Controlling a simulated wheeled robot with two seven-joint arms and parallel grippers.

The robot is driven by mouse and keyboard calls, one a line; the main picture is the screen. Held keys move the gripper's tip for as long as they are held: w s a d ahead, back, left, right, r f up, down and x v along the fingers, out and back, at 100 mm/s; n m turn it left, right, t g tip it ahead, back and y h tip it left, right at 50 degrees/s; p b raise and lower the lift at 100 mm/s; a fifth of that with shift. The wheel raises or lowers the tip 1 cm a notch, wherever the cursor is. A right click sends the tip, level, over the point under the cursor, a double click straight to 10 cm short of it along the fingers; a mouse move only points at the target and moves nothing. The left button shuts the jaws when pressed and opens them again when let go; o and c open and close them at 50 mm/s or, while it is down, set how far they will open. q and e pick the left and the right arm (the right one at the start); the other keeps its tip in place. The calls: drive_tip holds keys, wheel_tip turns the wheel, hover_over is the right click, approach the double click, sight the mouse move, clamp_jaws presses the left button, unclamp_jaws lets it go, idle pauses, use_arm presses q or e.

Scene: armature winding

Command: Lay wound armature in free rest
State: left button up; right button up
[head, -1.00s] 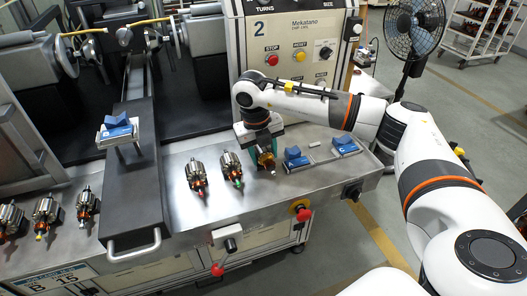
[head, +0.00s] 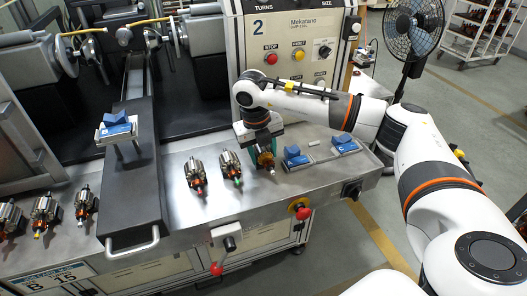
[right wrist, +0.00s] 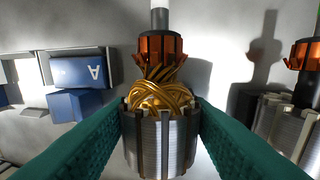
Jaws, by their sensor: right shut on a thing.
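My right gripper (head: 264,150) is shut around the steel core of an armature (head: 266,160) at the front of the bench. In the right wrist view its green fingers (right wrist: 160,150) press on both sides of the core (right wrist: 160,140); golden copper windings and an orange-brown commutator show above it. A second blue block (head: 343,145) stands further right, also empty. I cannot tell whether the held armature touches the surface. My left gripper is out of view.
Two armatures (head: 196,176) (head: 232,166) lie just left of my right gripper; the nearer one also shows in the right wrist view (right wrist: 285,120). Several more (head: 44,212) lie at far left. A blue block (head: 118,124) sits on the dark rail. The control panel (head: 297,40) rises behind.

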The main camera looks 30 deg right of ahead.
drive_tip(key=o, duration=1.1)
drive_tip(key=shift+s+a+f, duration=0.15)
drive_tip(key=shift+s+f, duration=0.15)
drive_tip(key=shift+f, duration=0.35)
drive_tip(key=shift+c, duration=0.2)
drive_tip(key=shift+o, duration=1.2)
drive_tip(key=shift+s, duration=0.1)
drive_tip(key=shift+r, duration=0.3)
drive_tip(key=r, duration=0.1)
drive_tip(key=w+r+b, duration=0.1)
drive_tip(key=r, duration=0.1)
drive_tip(key=a+r, duration=0.1)
drive_tip(key=r, duration=0.1)
drive_tip(key=shift+w+b, duration=0.15)
drive_tip(key=shift+b, duration=0.25)
wheel_tip(320, 180, up, 8)
drive_tip(key=shift+s+f, duration=0.15)
drive_tip(key=shift+s, duration=0.15)
